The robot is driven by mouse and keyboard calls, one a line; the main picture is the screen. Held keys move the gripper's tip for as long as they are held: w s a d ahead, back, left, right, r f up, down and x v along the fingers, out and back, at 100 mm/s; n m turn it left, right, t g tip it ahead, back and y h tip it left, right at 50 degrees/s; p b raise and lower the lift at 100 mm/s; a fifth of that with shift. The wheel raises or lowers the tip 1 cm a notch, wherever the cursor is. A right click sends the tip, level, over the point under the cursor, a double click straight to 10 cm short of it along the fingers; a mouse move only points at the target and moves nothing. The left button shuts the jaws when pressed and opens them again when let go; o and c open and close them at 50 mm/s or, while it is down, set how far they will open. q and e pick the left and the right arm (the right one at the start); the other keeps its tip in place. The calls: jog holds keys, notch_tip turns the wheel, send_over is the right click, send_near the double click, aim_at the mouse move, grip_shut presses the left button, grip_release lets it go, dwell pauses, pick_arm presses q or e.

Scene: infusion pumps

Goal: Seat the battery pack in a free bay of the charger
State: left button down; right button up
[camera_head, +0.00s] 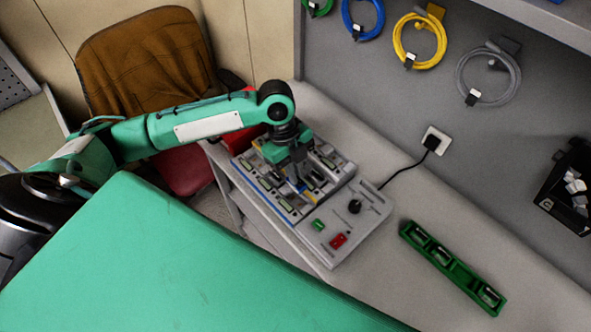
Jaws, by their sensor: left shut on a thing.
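The charger (318,238) is a light grey unit with blue edging on the bench. Its bays are in the far-left part. A front panel carries a black knob, a green button and a red switch. My left gripper (301,182) points down over the bays, close to the charger. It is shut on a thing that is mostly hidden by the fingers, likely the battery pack. I cannot tell whether this thing is above a bay or inside one. Some bays are hidden under my left arm. My right gripper is out of view.
A green rack (440,258) with dark slots lies on the bench at the right. A black cable runs from the charger to a wall socket (436,140). Coiled cables (418,40) hang on the wall. A black bin (566,195) is at the far right. A chair with a brown jacket (150,60) stands behind.

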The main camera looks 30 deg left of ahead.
pick_arm(q)
notch_tip(320, 180, down, 2)
jog(key=shift+f+b, duration=0.1)
jog(key=shift+b, duration=0.75)
jog(key=shift+f+b, duration=0.85)
jog(key=shift+b, duration=0.05)
jog(key=shift+f, duration=1)
jog(key=shift+f+b, duration=0.35)
jog(key=shift+f, duration=0.45)
jog(key=shift+f, duration=0.25)
